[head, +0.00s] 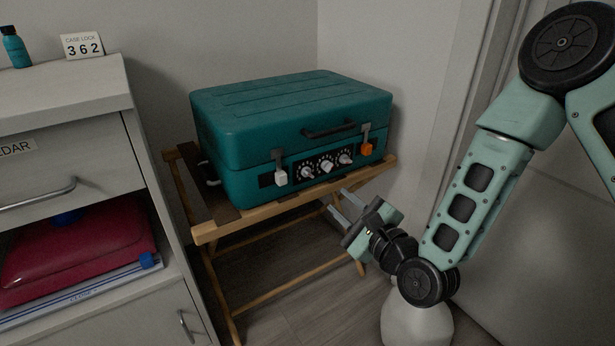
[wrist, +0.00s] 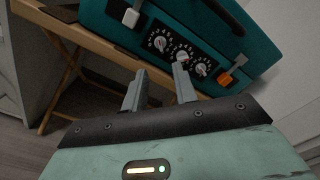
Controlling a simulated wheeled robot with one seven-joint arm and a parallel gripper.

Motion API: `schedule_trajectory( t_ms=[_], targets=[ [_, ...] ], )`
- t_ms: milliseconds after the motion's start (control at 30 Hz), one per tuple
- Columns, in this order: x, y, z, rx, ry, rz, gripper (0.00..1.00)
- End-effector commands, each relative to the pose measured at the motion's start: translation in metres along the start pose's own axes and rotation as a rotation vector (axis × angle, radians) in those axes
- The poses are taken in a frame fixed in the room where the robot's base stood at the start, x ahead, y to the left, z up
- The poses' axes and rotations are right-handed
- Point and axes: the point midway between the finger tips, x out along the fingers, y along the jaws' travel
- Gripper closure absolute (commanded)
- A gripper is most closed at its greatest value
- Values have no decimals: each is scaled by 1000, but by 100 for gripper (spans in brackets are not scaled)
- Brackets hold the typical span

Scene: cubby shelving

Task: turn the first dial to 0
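A teal case (head: 290,110) lies closed on a wooden folding stand, with three white dials on its front panel. The leftmost, first dial (head: 307,172) also shows in the wrist view (wrist: 160,43). The middle dial (head: 326,167) and right dial (head: 345,159) sit beside it. Their numbers are too small to read surely. A white latch (head: 281,177) is left of the dials and an orange latch (head: 367,149) is right of them. My gripper (head: 338,203) is below and in front of the panel, apart from it. In the wrist view its fingers (wrist: 160,85) are apart and empty.
The stand's front rail (head: 290,202) runs below the case. A grey cabinet (head: 150,190) at left holds a red case (head: 80,250) on its open shelf. On top stand a teal bottle (head: 15,48) and a card (head: 82,46) reading "CASE LOCK 362". A wall is behind.

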Motion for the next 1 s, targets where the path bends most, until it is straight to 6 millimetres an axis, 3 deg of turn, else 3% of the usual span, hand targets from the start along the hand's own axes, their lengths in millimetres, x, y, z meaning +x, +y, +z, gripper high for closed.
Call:
schedule_trajectory(
  t_ms=[400,600,800,1000],
  targets=[
    [88,1,-1,-4,-3,-3,72],
    [124,1,-1,-3,-1,-1,72],
    [143,0,0,-4,-1,-1,72],
    [148,0,0,-3,0,0,72]
  ],
)
